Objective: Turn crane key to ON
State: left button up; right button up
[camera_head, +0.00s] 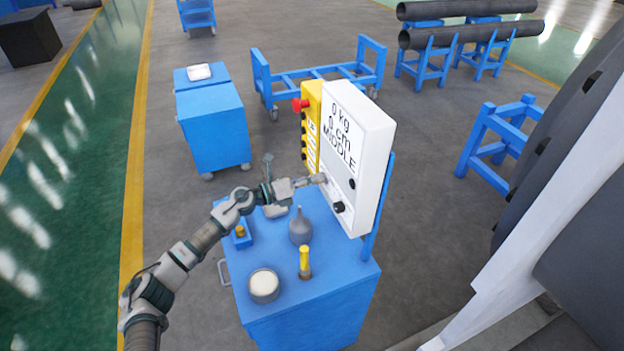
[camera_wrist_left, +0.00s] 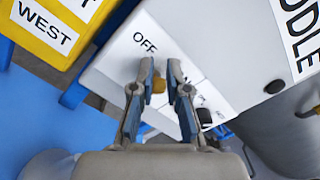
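The white crane control box (camera_head: 363,135) stands on the blue cart, its face reading "0 kg", "0 cm", "MIDDLE". My left gripper (camera_head: 322,179) is at the lower left of that face. In the left wrist view my left gripper (camera_wrist_left: 162,75) has its two fingers apart, one on each side of a small brass-yellow key (camera_wrist_left: 158,86). A narrow gap shows on the key's right; contact on its left is unclear. The "OFF" label (camera_wrist_left: 144,42) is above the key; the label to its right is mostly hidden by a finger. My right gripper is not in view.
A yellow button box (camera_head: 311,125) with a red stop button adjoins the white box. A black knob (camera_head: 339,207) is right of my gripper. The blue cart (camera_head: 318,310) carries a grey funnel-like can (camera_head: 300,226), a yellow-topped tool (camera_head: 304,262) and a round tin (camera_head: 264,286).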

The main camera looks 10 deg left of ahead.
pick_arm(q)
jog(key=o, duration=0.5)
jog(key=shift+s+d+f+g, duration=0.1)
jog(key=shift+d+f+g, duration=0.15)
jog(key=shift+f, duration=0.4)
jog(key=shift+s+d+f+g, duration=0.1)
jog(key=shift+d+f+g, duration=0.1)
jog(key=shift+f, duration=0.4)
jog(key=shift+w+d+t, duration=0.1)
jog(key=shift+w+t, duration=0.15)
jog(key=shift+w, duration=0.1)
jog(key=v, duration=1.1)
jog(key=shift+s+a, duration=0.2)
jog(key=shift+a, duration=0.15)
